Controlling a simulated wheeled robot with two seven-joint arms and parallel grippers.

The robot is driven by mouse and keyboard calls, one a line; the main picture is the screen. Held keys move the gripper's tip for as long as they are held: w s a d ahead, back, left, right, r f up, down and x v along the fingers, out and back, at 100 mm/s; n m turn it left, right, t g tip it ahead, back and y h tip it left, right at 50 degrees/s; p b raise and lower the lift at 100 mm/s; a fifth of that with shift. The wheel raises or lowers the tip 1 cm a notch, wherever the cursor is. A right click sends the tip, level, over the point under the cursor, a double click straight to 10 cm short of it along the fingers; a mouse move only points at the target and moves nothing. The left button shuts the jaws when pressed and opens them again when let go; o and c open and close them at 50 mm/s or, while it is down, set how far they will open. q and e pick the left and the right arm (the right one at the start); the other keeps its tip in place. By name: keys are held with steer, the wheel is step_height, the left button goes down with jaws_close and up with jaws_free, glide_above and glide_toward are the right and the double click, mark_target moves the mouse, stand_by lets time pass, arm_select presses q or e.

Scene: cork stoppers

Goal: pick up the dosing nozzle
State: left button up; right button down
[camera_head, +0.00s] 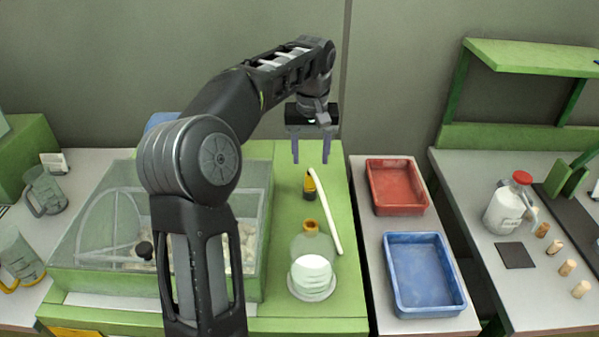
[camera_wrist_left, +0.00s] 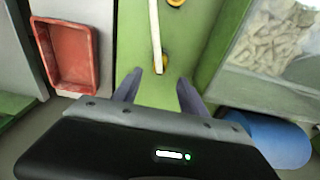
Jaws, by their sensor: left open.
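What I take for the dosing nozzle is a small yellow and black piece (camera_head: 309,188) on the green bench top, behind a flask. In the left wrist view its yellow part (camera_wrist_left: 165,62) shows beside the end of a pale rod. My left gripper (camera_head: 310,161) is open and empty above and behind it, fingers pointing down. In the left wrist view the gripper (camera_wrist_left: 159,80) has its fingers apart, with the piece beyond the gap between them. The pale rod (camera_head: 327,215) lies close along the piece's right side; I cannot tell whether they touch. My right gripper is not in view.
A flask with white contents (camera_head: 312,272) stands in front. A clear bin (camera_head: 262,235) of corks is left. A red tray (camera_head: 373,185) and a blue tray (camera_head: 396,290) are right. A red-capped jug (camera_head: 503,212) and several corks stand far right.

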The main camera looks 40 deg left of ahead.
mark_target(310, 174)
arm_select(q)
steer(key=shift+r, duration=0.15)
steer(key=shift+s+d, duration=0.1)
steer(key=shift+d, duration=0.05)
steer(key=shift+f, duration=1.3)
steer(key=shift+w+a+f+p, duration=0.1)
steer(key=shift+f+p, duration=0.1)
steer(key=shift+f, duration=0.65)
steer(key=shift+w+a+f+p, duration=0.15)
steer(key=shift+f+p, duration=0.1)
steer(key=shift+f, duration=0.65)
steer(key=shift+w+a+f+p, duration=0.1)
steer(key=shift+f+p, duration=0.1)
steer(key=shift+f, duration=0.65)
steer(key=shift+c, duration=0.2)
jaws_close()
